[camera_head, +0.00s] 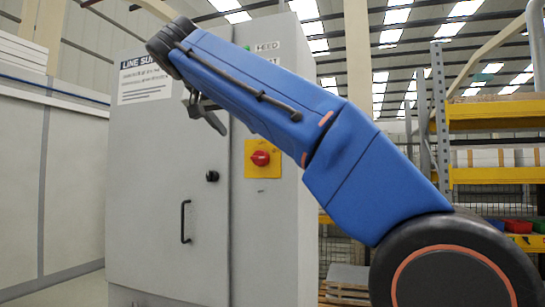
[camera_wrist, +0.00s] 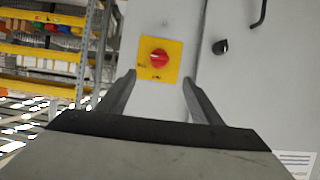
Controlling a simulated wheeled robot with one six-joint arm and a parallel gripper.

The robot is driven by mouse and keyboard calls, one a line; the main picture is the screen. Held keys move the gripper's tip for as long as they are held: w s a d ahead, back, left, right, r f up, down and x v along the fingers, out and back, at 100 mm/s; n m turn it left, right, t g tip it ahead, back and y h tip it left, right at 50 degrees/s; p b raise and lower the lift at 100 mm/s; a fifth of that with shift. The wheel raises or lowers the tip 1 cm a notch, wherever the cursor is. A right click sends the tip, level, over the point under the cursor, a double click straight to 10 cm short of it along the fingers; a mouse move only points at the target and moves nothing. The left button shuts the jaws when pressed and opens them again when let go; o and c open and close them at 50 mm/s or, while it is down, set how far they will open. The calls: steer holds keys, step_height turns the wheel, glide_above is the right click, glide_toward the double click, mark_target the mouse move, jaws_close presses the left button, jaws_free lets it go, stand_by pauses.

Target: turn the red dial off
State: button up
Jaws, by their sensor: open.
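The red dial (camera_head: 260,158) sits on a yellow square plate (camera_head: 262,172) on the front of the grey cabinet. In the wrist view the red dial (camera_wrist: 158,58) shows in full on its yellow plate (camera_wrist: 170,74), between and beyond the fingertips. A pale mark shows across the dial, but its exact setting is too small to read. My gripper (camera_head: 205,113) is open and empty, above and left of the dial in the head view. Its two spread fingers (camera_wrist: 160,80) also show in the wrist view, apart from the dial.
The grey cabinet (camera_head: 170,235) has a black handle (camera_head: 185,222), a small black knob (camera_head: 212,176) and a white label (camera_head: 145,80). Yellow shelving (camera_head: 495,175) stands at the right. My blue arm crosses the cabinet's upper right. A pale wall stands at the left.

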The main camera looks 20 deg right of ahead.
mark_target(259, 154)
steer(key=x, duration=1.1)
steer(key=r+x, duration=0.1)
steer(key=x, duration=0.5)
steer(key=shift+w+d+f, duration=0.1)
steer(key=shift+w+d, duration=0.2)
steer(key=shift+w, duration=0.05)
steer(key=shift+c, duration=0.3)
steer(key=c, duration=1)
